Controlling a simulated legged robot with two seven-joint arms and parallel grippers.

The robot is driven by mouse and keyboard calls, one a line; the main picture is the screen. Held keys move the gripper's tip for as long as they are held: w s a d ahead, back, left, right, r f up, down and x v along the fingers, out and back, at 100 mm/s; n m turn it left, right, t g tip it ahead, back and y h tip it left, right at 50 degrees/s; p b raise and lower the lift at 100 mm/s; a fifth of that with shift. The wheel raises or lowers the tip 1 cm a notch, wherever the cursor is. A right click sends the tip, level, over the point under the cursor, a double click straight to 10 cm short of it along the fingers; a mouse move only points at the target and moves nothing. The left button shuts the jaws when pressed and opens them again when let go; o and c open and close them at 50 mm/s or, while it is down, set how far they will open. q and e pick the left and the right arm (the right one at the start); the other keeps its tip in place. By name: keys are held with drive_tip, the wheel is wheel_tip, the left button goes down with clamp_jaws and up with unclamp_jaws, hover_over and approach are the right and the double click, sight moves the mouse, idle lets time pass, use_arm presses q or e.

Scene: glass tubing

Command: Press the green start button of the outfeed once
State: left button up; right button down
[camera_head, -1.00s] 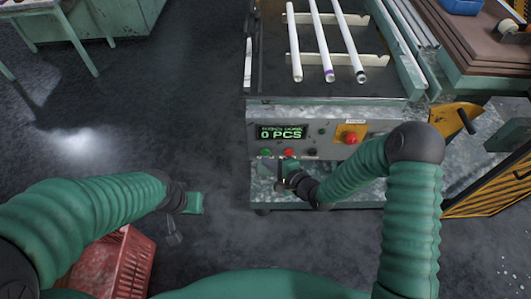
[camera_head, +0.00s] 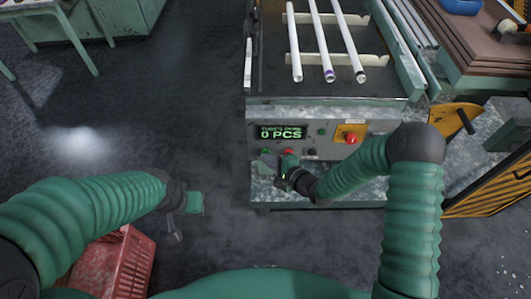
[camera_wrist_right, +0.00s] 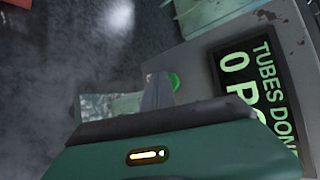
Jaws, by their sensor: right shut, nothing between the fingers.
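The outfeed's grey control panel (camera_head: 375,128) faces me in the head view. Its green start button (camera_wrist_right: 174,80) shows in the right wrist view, partly covered by my fingers; in the head view my gripper hides most of it. My right gripper (camera_head: 268,162) is shut and empty, with its tip at the panel's lower left. In the right wrist view its grey fingertip (camera_wrist_right: 157,88) overlaps the green button's edge; I cannot tell whether it touches. My left gripper (camera_head: 190,204) hangs over the floor at left, far from the panel; its jaws are unclear.
A red button (camera_head: 288,152) sits just right of the green one. A display (camera_head: 281,132) reads 0 PCS. A red stop knob (camera_head: 351,139) on yellow is further right. Glass tubes (camera_head: 325,45) lie above. A red crate (camera_head: 125,265) stands lower left.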

drive_tip(key=shift+w, duration=0.25)
drive_tip(key=shift+s, duration=0.1)
idle(0.3)
drive_tip(key=shift+s+p, duration=0.3)
drive_tip(key=shift+s, duration=0.55)
drive_tip(key=s+p, duration=0.1)
drive_tip(key=s, duration=0.4)
idle(0.6)
